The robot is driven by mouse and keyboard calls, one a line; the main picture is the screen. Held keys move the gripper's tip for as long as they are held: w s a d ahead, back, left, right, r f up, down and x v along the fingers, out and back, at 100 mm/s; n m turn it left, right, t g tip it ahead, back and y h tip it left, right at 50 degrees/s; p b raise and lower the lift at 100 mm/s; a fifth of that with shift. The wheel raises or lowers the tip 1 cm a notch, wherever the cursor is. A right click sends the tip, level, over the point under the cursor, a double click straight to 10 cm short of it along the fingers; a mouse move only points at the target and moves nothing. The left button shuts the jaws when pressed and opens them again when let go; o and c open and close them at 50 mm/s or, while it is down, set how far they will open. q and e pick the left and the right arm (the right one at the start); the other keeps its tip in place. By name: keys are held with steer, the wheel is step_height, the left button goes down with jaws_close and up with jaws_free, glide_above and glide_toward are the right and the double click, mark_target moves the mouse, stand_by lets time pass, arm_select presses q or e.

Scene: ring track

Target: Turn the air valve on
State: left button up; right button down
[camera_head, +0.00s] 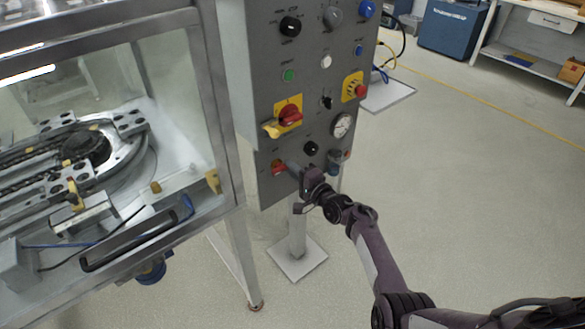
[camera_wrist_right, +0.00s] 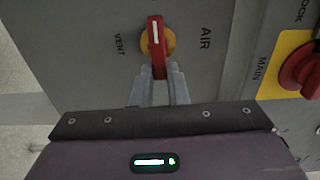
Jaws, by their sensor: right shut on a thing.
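The air valve (camera_head: 278,167) is a small red handle on an orange-yellow base, low on the left of the grey control panel. In the right wrist view, the red handle (camera_wrist_right: 156,35) stands about upright, with the word AIR to its right and VENT to its left. My right gripper (camera_head: 293,169) reaches the panel from the right. In the wrist view, its two grey fingers (camera_wrist_right: 161,72) are closed on the lower end of the handle, one on each side. That end is partly hidden between them. My left gripper is in neither view.
A larger red switch on a yellow MAIN plate (camera_head: 288,115) sits above the valve. A black knob (camera_head: 311,148) and a pressure gauge (camera_head: 342,126) are close by. A glass-walled machine cabinet (camera_head: 180,100) stands left of the panel. The floor on the right is clear.

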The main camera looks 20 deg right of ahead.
stand_by(0.5)
steer(key=c, duration=1.4)
jaws_free()
steer(key=shift+c, duration=0.2)
steer(key=p+v, duration=0.1)
steer(key=v, duration=0.7)
steer(key=shift+f, duration=0.1)
